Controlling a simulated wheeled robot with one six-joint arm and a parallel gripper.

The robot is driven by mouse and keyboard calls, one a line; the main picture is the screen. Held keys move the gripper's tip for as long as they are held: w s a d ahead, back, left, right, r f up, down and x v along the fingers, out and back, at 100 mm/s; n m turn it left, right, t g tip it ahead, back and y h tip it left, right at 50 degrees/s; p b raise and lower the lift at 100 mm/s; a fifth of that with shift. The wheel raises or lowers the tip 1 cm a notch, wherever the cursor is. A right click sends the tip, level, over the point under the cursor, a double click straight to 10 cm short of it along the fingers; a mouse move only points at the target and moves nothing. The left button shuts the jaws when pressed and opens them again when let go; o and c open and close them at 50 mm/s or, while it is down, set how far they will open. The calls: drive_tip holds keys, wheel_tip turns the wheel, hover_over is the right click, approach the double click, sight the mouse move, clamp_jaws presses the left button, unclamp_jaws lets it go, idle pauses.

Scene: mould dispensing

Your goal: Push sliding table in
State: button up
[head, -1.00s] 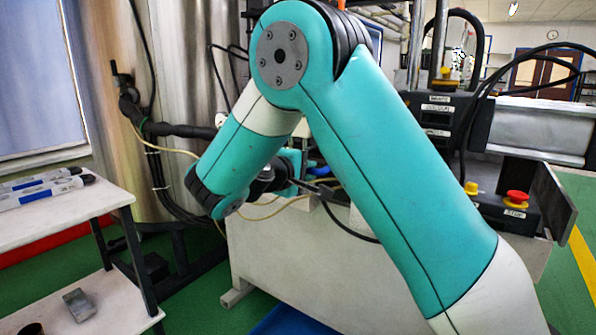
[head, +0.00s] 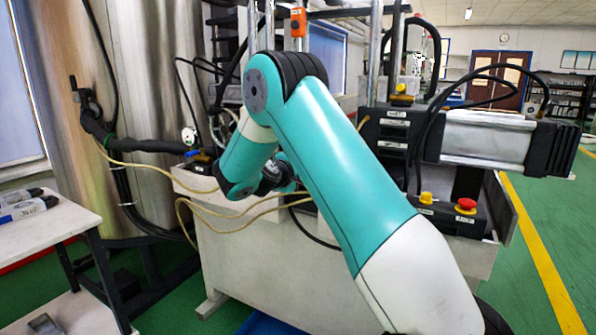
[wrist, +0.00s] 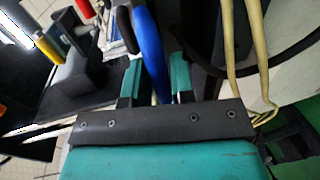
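In the wrist view, my gripper (wrist: 156,82) has its two teal fingers spread apart. I cannot tell for sure which part of the machine is the sliding table.
Pale yellow hoses (head: 240,215) loop near the gripper; they also show in the wrist view (wrist: 240,60). The control box has a red stop button (head: 466,204). A white side table (head: 50,235) stands at left. Green floor (head: 555,230) is open at right.

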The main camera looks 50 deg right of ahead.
drive_tip(key=shift+o, duration=1.3)
drive_tip(key=v, duration=1.7)
drive_tip(key=shift+a, duration=0.2)
drive_tip(key=s+b+x, duration=0.1)
drive_tip(key=b+x, duration=1)
drive_tip(key=x, duration=0.8)
drive_tip(key=shift+d, duration=0.35)
